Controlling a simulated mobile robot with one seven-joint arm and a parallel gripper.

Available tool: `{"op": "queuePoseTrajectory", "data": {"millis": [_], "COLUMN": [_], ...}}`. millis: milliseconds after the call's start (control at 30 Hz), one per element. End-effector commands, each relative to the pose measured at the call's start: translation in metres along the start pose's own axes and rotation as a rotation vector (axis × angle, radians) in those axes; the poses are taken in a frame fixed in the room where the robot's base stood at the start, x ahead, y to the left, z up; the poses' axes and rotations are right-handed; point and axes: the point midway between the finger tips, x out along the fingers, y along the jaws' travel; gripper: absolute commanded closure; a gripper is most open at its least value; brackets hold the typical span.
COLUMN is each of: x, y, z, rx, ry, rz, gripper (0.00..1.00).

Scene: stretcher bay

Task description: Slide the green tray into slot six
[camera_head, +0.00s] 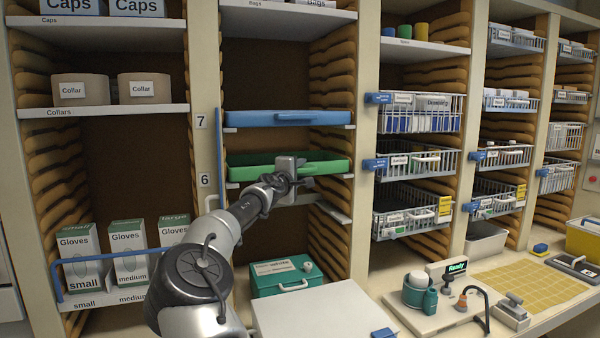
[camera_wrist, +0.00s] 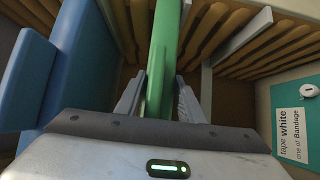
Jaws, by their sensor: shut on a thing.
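The green tray (camera_head: 246,173) is level in the second bay of the shelving, beside the label 6 (camera_head: 204,180). Its ends lie near the ridged side walls, and how far in it sits is hard to tell. My gripper (camera_head: 288,168) is at the middle of its front. In the wrist view the green tray (camera_wrist: 163,50) runs between my two fingers (camera_wrist: 158,100), which are shut on its front edge. The gripper hides part of that front.
A blue tray (camera_head: 260,119) sits just above, beside label 7. Below are a grey shelf edge (camera_head: 333,212) and a teal bandage box (camera_head: 286,276). Wire baskets (camera_head: 410,165) stand to the right, glove boxes (camera_head: 128,252) to the left.

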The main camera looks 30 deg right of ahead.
Motion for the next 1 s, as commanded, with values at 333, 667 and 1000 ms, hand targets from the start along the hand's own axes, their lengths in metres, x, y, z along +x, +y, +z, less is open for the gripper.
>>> {"op": "queuePoseTrajectory", "data": {"millis": [333,667,1000], "x": [0.000,0.000,-0.010], "y": [-0.001,-0.002,-0.005], "z": [0.000,0.000,-0.002], "rx": [0.001,0.001,0.000], "ry": [0.001,0.001,0.001], "rz": [0.002,0.001,-0.001], "gripper": [1.00,0.43,0.43]}}
